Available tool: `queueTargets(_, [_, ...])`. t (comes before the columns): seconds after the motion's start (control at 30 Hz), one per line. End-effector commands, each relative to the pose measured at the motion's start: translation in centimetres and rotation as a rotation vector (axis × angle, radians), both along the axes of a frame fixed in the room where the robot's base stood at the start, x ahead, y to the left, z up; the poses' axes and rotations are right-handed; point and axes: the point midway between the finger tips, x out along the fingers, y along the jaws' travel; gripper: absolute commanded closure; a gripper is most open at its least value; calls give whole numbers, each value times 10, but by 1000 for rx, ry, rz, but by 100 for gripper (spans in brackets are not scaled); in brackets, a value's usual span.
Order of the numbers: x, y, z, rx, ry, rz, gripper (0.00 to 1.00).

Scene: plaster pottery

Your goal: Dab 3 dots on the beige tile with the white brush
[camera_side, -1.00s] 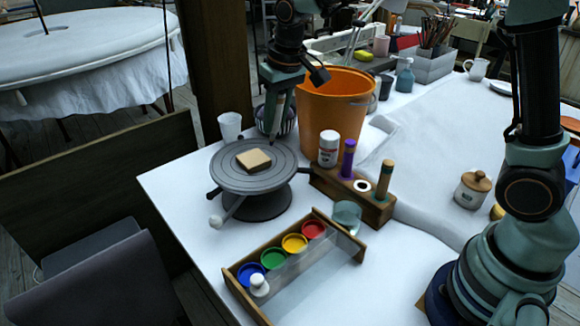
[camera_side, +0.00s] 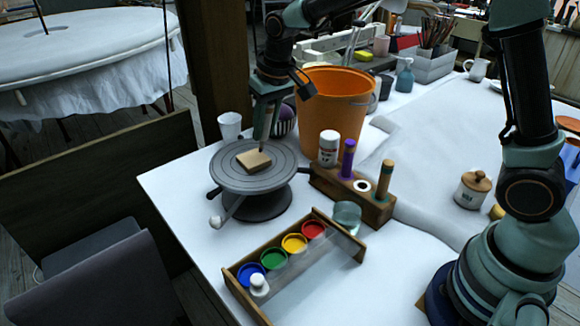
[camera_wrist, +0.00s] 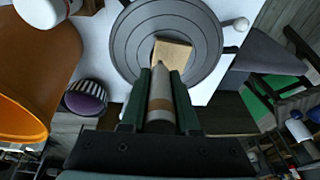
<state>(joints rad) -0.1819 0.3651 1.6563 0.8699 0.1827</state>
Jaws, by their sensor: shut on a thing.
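The beige tile (camera_side: 254,160) lies on the grey round turntable (camera_side: 283,176) in the side view. It also shows in the wrist view (camera_wrist: 174,51), where its visible top looks plain. My gripper (camera_side: 267,108) is above the tile's far side, pointing down. It is shut on the white brush (camera_wrist: 161,99), a pale shaft with a tan band between the jaws. In the wrist view the brush's tip overlaps the tile's near edge. I cannot tell whether the tip touches the tile.
A wooden holder (camera_side: 325,184) has a purple-handled and a tan-handled brush and a white-ringed slot. A paint rack (camera_side: 238,287) holds blue, green, yellow and red pots in front. An orange bucket (camera_side: 332,115) stands close right of my gripper. A white cup (camera_side: 230,126) stands behind the turntable.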

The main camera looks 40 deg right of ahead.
Motion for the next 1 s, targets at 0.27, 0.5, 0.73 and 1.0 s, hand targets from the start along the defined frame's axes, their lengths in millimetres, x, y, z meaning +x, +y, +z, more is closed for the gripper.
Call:
queueTargets(0.27, [0, 0, 0, 0, 0, 0, 100])
queueTargets(0.5, [0, 0, -1, 0, 1, 0, 100])
queueTargets(0.73, [0, 0, -5, 0, 1, 0, 100])
queueTargets(1.0, [0, 0, -9, 0, 0, 0, 100])
